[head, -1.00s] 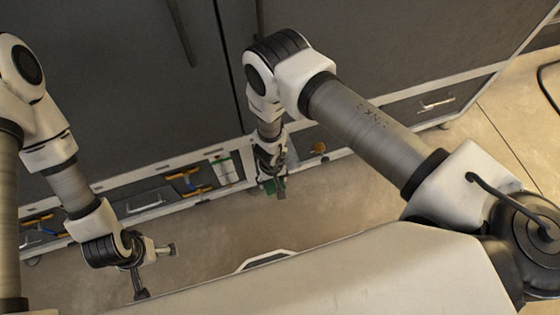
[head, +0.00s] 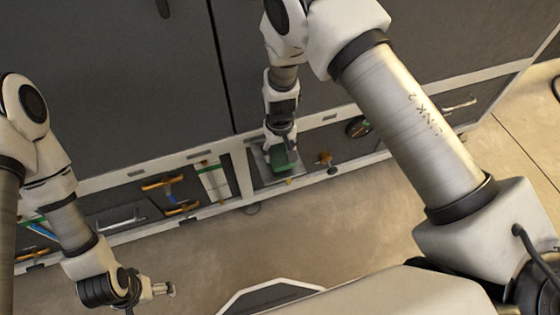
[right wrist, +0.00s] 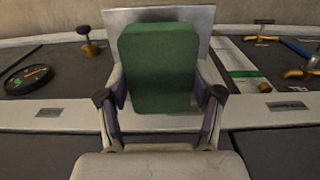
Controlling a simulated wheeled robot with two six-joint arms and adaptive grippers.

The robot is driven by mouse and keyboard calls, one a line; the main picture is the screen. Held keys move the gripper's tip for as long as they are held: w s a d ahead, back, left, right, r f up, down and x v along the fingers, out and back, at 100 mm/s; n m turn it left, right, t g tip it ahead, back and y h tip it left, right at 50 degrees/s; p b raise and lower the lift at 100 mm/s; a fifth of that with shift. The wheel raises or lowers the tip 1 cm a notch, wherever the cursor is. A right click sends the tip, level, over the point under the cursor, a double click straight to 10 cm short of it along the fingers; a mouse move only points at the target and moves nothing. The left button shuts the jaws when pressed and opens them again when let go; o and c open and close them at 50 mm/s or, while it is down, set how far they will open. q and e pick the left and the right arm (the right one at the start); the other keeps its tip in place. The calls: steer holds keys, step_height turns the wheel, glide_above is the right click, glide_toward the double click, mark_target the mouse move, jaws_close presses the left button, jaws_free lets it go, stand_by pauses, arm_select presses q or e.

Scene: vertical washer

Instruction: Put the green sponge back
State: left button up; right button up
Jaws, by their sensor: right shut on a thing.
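The green sponge (head: 284,160) is in my right gripper (head: 281,146), at the low front of the dark cabinet. In the right wrist view the sponge (right wrist: 160,65) is a green block with rounded corners, with one gripper finger on each side, so the gripper (right wrist: 160,98) is shut on it. A light grey metal plate or recess (right wrist: 205,22) lies directly behind and around the sponge. I cannot tell whether the sponge touches it.
A brass knob or valve (head: 325,158) and a round black gauge (head: 358,127) sit right of the sponge. A green-and-white strip (head: 214,180) and orange-handled fittings (head: 165,183) lie left. A pale frame edge runs along the cabinet; the floor in front is bare.

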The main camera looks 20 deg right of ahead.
mark_target(280, 158)
steer(key=shift+w+f, duration=0.1)
steer(key=shift+f, duration=1.6)
steer(key=shift+f, duration=0.1)
steer(key=o, duration=1.1)
